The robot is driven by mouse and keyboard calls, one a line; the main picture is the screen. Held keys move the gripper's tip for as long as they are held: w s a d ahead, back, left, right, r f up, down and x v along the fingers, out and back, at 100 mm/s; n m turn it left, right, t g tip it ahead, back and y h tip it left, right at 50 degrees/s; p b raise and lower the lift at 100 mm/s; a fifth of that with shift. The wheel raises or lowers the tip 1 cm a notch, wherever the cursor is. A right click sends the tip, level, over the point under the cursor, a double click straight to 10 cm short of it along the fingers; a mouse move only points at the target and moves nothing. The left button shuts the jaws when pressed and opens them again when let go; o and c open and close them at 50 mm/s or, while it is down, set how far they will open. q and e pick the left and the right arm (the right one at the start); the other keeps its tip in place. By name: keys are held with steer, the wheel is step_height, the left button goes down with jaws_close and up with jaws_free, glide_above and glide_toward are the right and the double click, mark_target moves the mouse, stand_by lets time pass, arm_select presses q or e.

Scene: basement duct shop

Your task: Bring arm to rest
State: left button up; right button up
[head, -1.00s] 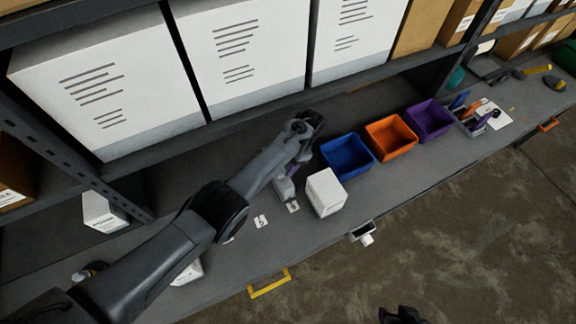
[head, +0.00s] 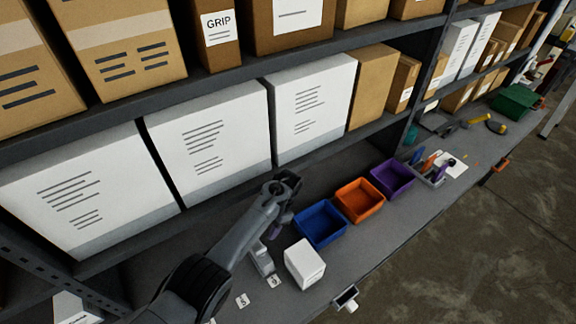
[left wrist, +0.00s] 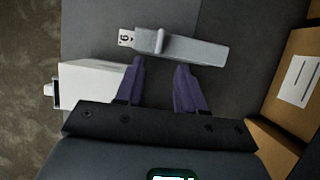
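My left arm comes in from the lower left in the head view. Its gripper (head: 276,226) hangs over the bench, left of the blue bin and close to a grey holder (head: 262,262). In the left wrist view the two purple fingers of this gripper (left wrist: 160,64) are apart with nothing between them. The grey holder (left wrist: 195,49) lies just beyond the fingertips, with a numbered card (left wrist: 125,38) at its end. My right gripper is not in view.
A white box (head: 304,264) stands right of the holder. Blue (head: 320,241), orange (head: 361,213) and purple bins (head: 394,190) stand in a row on the bench. Large white boxes (head: 208,138) fill the shelf behind. A white device (head: 346,298) sits at the bench's front edge.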

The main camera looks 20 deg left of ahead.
arm_select(q)
steer(key=s+f, duration=0.2)
steer(key=s+f+n+t+h, duration=0.1)
steer(key=s+f, duration=0.1)
steer(key=s+f+t, duration=0.1)
steer(key=s+f, duration=0.1)
steer(key=f, duration=0.1)
steer(key=shift+d+h, duration=0.3)
steer(key=shift+d, duration=0.1)
steer(key=s+a+r+n+t+h, duration=0.1)
steer(key=s+a+n+t, duration=0.1)
steer(key=s, duration=0.7)
steer(key=s+a+r+n+t, duration=0.1)
steer(key=s+r+n, duration=0.1)
steer(key=s, duration=0.6)
steer(key=s+a+r+n+t, duration=0.1)
steer(key=s+a+r+t, duration=0.1)
steer(key=s+r, duration=0.6)
steer(key=s+a, duration=0.1)
steer(key=s, duration=0.2)
steer(key=shift+s+r+h, duration=0.3)
steer(key=shift+s+r, duration=0.05)
steer(key=shift+r, duration=0.05)
